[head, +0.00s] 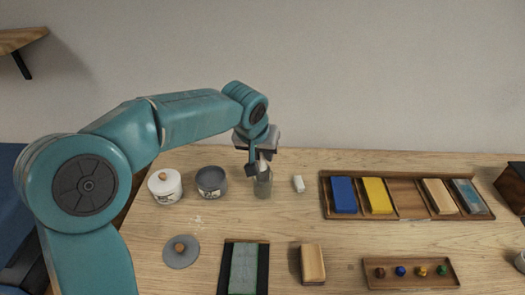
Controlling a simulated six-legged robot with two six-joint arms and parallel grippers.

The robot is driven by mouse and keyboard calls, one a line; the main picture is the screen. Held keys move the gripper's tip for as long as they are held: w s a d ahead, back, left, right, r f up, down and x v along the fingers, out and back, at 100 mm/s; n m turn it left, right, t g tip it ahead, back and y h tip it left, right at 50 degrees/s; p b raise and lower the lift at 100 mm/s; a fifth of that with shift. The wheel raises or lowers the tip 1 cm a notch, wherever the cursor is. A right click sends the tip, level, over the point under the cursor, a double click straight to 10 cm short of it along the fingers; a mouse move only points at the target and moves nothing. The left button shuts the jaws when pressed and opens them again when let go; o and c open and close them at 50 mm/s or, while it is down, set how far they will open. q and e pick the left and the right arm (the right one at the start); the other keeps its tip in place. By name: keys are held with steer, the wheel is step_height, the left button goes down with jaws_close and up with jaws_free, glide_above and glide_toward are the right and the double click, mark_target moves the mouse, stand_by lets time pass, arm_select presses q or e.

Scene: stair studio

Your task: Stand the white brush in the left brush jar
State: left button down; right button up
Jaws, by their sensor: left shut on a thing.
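My left gripper (260,164) points down at the back middle of the table and is shut on a slim pale thing, probably the white brush, mostly hidden by the fingers. Directly below, a small grey-green jar (263,187) stands upright on the table. The pale thing's lower end meets the jar's mouth in the picture; I cannot tell how deep it is inside. No second similar jar shows clearly. My right gripper is not in view.
A white pot (165,187) and a grey pot (211,182) stand left of the jar. A wooden tray (405,200) holds coloured blocks. A grey lid (181,252), dark tray (263,270) and tan block (313,264) lie in front.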

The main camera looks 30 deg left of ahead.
arm_select(q)
steer(key=c, duration=0.9)
jaws_free()
steer(key=v, duration=1.6)
steer(key=shift+s, duration=0.15)
